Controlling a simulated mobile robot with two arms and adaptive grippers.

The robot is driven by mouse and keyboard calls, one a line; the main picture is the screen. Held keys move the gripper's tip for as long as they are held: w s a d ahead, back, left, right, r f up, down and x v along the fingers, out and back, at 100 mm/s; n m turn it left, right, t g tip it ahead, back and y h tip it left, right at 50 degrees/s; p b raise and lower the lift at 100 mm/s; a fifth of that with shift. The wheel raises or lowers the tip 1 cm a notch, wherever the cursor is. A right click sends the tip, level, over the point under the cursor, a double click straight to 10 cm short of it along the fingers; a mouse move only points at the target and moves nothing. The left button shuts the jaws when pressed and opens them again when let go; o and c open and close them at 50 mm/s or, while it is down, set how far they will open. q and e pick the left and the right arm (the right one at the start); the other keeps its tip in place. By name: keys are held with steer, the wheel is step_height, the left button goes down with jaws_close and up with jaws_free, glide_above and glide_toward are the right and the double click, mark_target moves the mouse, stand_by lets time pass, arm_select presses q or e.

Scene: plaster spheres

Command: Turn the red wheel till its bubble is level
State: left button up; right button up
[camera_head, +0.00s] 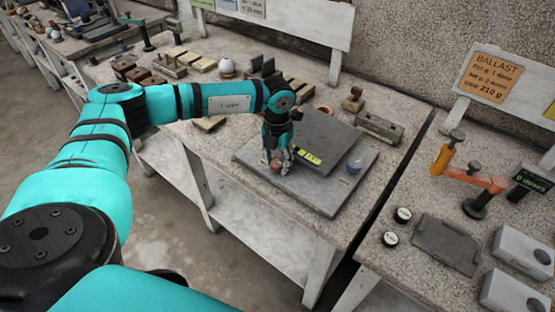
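A grey levelling plate (330,135) rests on a wider grey base slab (318,198) on the speckled bench. The red wheel (276,166) is at the plate's front left corner, mostly hidden by my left gripper (277,162). The gripper points down with its fingers at the wheel; whether they are shut on it or just around it is too small to tell. A yellow-green vial (308,158) lies at the plate's front edge, right of the gripper; its bubble cannot be made out. A blue wheel (354,166) is at the right corner. My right gripper is not in view.
Wooden blocks (205,64), a white sphere on a stand (227,67) and a long grey block (379,128) stand behind. To the right, across a gap, a second bench holds an orange balance arm (470,178), a dark tray (446,242) and white boxes (518,297).

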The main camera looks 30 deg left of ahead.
arm_select(q)
steer(key=c, duration=0.4)
steer(key=shift+c, duration=0.2)
steer(key=m+b, duration=0.3)
steer(key=m, duration=0.2)
steer(key=shift+m, duration=0.4)
steer(key=m+b, duration=0.2)
steer(key=m, duration=0.2)
steer(key=shift+w+a+m+b, duration=0.1)
steer(key=shift+m+b, duration=0.2)
steer(key=shift+b, duration=0.1)
steer(key=m+b, duration=0.2)
steer(key=m, duration=0.2)
steer(key=shift+r+m, duration=0.1)
steer(key=shift+m, duration=0.2)
